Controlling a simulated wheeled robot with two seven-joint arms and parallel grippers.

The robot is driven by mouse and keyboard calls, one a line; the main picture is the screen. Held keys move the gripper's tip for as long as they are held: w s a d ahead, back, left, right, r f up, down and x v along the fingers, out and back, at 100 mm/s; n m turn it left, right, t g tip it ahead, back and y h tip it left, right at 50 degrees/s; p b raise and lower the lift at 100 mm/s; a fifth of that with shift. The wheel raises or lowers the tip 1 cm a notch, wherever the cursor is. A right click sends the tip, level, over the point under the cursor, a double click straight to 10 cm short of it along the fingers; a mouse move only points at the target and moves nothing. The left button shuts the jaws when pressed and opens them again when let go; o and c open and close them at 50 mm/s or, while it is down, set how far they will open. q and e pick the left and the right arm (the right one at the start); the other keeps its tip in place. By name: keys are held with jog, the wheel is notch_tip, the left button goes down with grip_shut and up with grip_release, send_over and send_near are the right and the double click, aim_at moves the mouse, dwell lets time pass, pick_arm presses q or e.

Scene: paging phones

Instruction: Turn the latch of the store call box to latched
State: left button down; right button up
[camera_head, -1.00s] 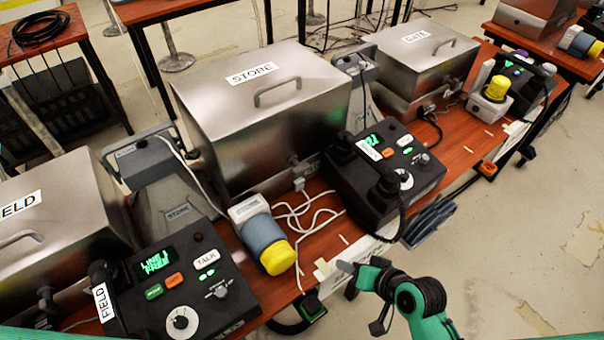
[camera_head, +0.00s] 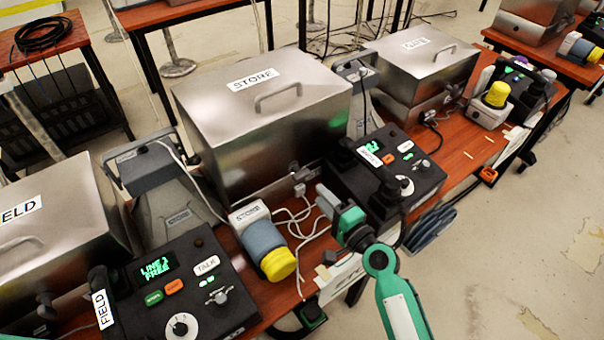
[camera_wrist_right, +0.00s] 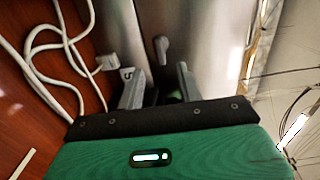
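The store call box (camera_head: 262,115) is a steel box with a handled lid and a STORE label, in the middle of the head view. Its small latch (camera_head: 300,175) is on the lower front face. In the right wrist view the latch (camera_wrist_right: 161,48) is a small grey lever standing roughly upright on the steel, ahead of the fingers. My right gripper (camera_head: 324,197) is just in front of the latch; in the wrist view its two fingers (camera_wrist_right: 160,87) are apart with nothing visible between them, so it is open. My left gripper is not in view.
A black phone console (camera_head: 385,180) stands close to the right of my right gripper. A grey and yellow lamp (camera_head: 265,245) and white cables (camera_head: 300,222) lie to its left. The FIELD console (camera_head: 185,285) and the gate box (camera_head: 420,60) flank the store station.

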aim_at(304, 178)
jog(key=x, duration=0.9)
grip_shut()
